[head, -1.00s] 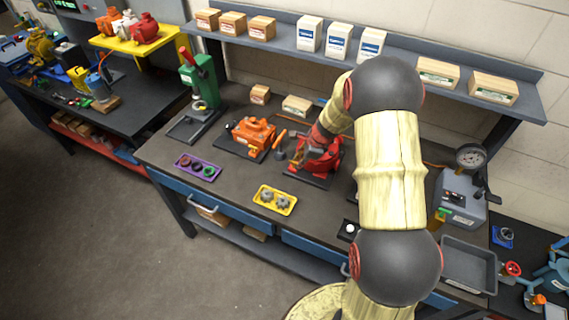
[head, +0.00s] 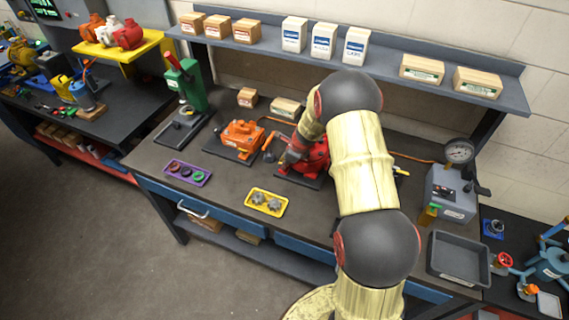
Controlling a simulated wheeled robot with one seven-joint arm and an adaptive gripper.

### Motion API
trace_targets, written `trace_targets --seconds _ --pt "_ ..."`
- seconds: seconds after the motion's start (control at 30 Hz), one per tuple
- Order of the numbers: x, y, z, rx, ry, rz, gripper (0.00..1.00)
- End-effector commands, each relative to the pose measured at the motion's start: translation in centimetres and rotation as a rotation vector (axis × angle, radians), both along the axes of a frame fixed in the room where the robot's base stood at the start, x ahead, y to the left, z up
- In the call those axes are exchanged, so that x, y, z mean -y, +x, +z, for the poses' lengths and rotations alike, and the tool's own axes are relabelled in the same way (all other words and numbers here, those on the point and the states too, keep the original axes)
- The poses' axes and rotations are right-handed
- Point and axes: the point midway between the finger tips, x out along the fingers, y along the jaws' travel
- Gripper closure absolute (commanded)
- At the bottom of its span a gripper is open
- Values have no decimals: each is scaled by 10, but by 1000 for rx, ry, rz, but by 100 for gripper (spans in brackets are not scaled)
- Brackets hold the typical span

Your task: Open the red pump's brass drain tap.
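The red pump (head: 316,158) stands on a dark base plate on the workbench, right of an orange pump. My arm reaches down over it from the right and covers much of it. My gripper (head: 287,160) is at the pump's left side, close to it or touching; which of the two I cannot tell. The fingers are small and partly merged with the pump, so I cannot tell whether they are open or shut. The brass drain tap cannot be made out; it may be hidden behind my gripper or arm.
An orange pump (head: 240,138) and a green press (head: 187,92) stand to the left. A purple tray (head: 174,180) and a yellow tray (head: 251,205) lie in front. A gauge box (head: 450,194) and an empty grey tray (head: 460,259) are at right. A shelf (head: 385,72) with boxes runs behind.

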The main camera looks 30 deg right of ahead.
Motion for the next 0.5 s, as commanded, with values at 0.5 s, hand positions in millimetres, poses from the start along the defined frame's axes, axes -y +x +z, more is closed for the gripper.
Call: trace_targets --seconds 0.5 --pt "0 1 -1 1 -1 0 97"
